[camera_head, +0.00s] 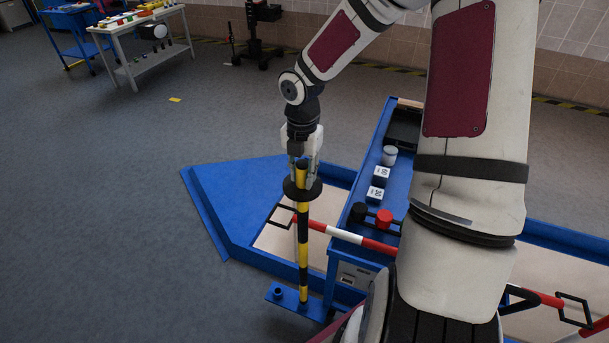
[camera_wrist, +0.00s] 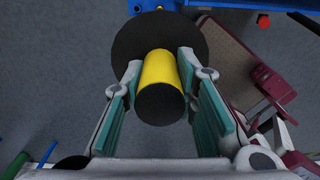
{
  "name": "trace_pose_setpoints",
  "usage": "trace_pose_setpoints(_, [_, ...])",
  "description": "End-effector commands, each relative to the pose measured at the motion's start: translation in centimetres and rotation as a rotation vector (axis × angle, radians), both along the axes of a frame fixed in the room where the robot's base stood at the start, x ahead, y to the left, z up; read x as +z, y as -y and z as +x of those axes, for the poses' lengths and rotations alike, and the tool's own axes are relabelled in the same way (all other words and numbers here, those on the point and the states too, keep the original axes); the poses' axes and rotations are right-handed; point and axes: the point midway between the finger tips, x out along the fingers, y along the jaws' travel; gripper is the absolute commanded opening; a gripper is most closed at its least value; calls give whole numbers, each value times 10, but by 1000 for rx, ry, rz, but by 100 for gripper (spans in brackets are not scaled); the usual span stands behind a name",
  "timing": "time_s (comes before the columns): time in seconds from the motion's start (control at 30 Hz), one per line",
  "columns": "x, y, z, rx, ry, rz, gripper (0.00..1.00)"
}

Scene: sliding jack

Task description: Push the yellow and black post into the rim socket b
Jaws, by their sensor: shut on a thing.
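The yellow and black post (camera_head: 303,240) stands about upright in the head view, with a wide black disc (camera_head: 290,192) near its top. My gripper (camera_head: 303,178) is shut around its top, just above the disc. In the wrist view the post's yellow shaft and black end (camera_wrist: 160,85) lie between my two fingers (camera_wrist: 160,68), with the disc (camera_wrist: 128,42) beyond. The post's foot meets or hangs just over a blue plate (camera_head: 290,299) with a small round socket (camera_head: 278,292) at its left. I cannot tell whether the foot is inside a socket, or which is b.
A blue-edged pit (camera_head: 225,205) with a pale floor lies behind the post. A red and white bar (camera_head: 345,236) crosses right of it. A blue bench (camera_head: 357,208) holds white-topped blocks (camera_head: 376,194) and red and black knobs (camera_head: 384,217).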

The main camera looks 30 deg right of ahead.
Motion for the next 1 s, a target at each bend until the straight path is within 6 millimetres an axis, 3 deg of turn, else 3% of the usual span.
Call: trace_pose_setpoints(1.0, [47, 0, -1, -1, 1, -1, 0])
